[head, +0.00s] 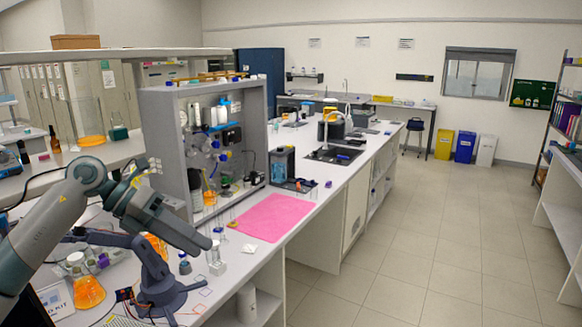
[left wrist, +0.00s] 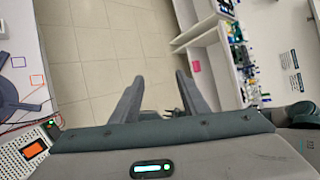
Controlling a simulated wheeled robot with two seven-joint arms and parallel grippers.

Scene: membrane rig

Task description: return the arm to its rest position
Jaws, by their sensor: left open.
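My left arm (head: 150,208) reaches in from the left in the head view, over the near end of the bench. Its gripper (head: 204,243) points right and down and appears to hold nothing. In the left wrist view the two fingers of the left gripper (left wrist: 158,88) stand wide apart with nothing between them. Pale floor tiles show beyond the fingers. My right gripper is in neither view.
A grey rig panel (head: 151,127) with fittings stands behind the gripper. A pink mat (head: 265,217) lies to its right. A small dark-blue desktop arm (head: 152,265) and an orange-filled flask (head: 88,292) stand close by. The aisle floor (head: 420,240) is clear.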

